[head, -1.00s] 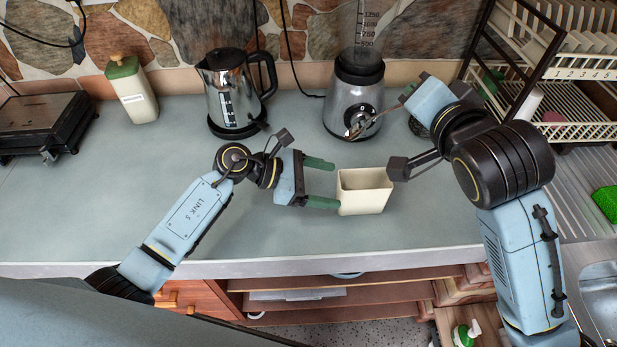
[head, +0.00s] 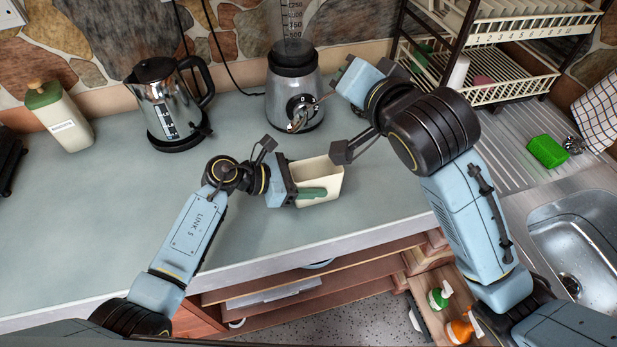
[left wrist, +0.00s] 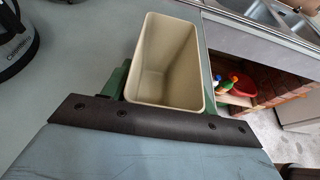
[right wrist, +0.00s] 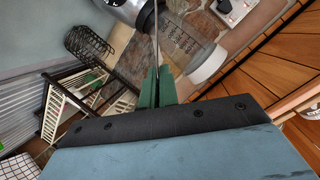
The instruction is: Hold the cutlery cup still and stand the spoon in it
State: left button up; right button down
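The cream cutlery cup (head: 328,177) stands upright on the counter, and its open, empty-looking inside shows in the left wrist view (left wrist: 167,65). My left gripper (head: 310,192) is around the cup, with one green finger along its near face and the other hidden in the head view. In the left wrist view a green finger shows on each side of the cup; whether both press on it is unclear. My right gripper (right wrist: 156,88) is shut on the thin metal spoon (right wrist: 155,40). It holds the spoon above the counter, in front of the blender and behind the cup.
The blender (head: 294,85) stands behind the cup, the kettle (head: 165,105) to its left and a cream bottle (head: 60,118) farther left. The dish rack (head: 510,88) and sink (head: 575,235) are at right.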

pick_arm(q)
jog(key=c, duration=0.6)
jog(key=shift+o, duration=0.2)
pick_arm(e)
notch_tip(320, 180, down, 11)
jog(key=shift+r, duration=0.15)
jog(key=c, duration=1.6)
grip_release()
jog(key=v, duration=0.7)
jog(key=shift+s+d+r, duration=0.1)
jog(key=shift+s+r, duration=0.05)
jog(key=shift+s, duration=0.05)
